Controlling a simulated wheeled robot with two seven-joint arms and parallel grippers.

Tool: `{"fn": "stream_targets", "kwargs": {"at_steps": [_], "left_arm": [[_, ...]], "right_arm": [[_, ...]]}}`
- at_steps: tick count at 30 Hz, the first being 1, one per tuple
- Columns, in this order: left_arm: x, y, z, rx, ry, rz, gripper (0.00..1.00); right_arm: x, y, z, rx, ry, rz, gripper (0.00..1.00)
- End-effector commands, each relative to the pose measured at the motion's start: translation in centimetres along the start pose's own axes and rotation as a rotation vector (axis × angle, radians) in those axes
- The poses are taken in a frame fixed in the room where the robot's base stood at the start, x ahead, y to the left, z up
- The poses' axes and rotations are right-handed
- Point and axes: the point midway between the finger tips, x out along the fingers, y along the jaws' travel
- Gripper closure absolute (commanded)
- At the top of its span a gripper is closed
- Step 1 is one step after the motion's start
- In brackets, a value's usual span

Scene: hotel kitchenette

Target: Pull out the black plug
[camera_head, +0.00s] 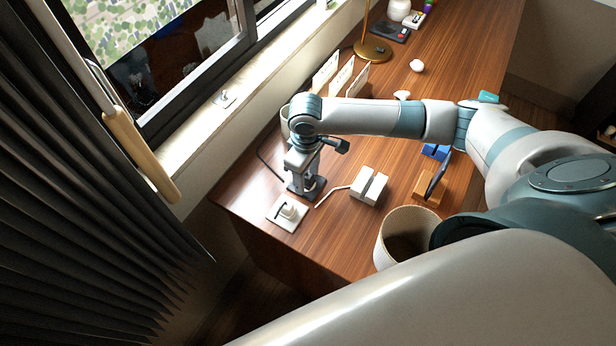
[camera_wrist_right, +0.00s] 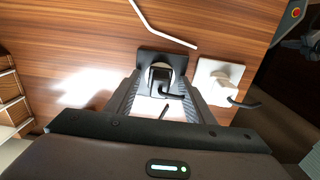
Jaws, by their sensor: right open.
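The black plug (camera_wrist_right: 160,78) sits in a socket on a square black plate (camera_wrist_right: 150,57) on the wooden desk. In the head view the black plate (camera_head: 317,186) is partly hidden by my right gripper (camera_head: 304,181), which points down over it. In the right wrist view my right gripper (camera_wrist_right: 161,88) is open, with one finger on each side of the black plug. I cannot tell whether the fingers touch it. A white plug (camera_wrist_right: 216,84) sits on a white plate beside it, also seen in the head view (camera_head: 287,211). My left gripper is not in view.
A white two-part block (camera_head: 369,185) with a white cable lies right of the sockets. A white bin-like cup (camera_head: 391,237), an orange stand (camera_head: 428,190) and upright white cards (camera_head: 340,78) stand on the desk (camera_head: 330,235). The window sill runs along the left.

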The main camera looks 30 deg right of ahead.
Motion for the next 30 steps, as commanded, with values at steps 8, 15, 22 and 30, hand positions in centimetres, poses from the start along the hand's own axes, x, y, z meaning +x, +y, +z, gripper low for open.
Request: {"fn": "stream_targets", "kwargs": {"at_steps": [8, 15, 22, 30], "left_arm": [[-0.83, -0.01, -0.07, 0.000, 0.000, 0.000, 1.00], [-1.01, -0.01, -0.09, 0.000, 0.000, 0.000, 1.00], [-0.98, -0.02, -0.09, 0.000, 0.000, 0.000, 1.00], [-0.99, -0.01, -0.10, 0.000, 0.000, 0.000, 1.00]], "right_arm": [[-0.14, -0.01, -0.01, 0.000, 0.000, 0.000, 0.52], [-0.03, 0.00, -0.01, 0.000, 0.000, 0.000, 0.52], [0.00, 0.00, 0.00, 0.000, 0.000, 0.000, 0.56], [-0.02, 0.01, 0.00, 0.000, 0.000, 0.000, 1.00]]}}
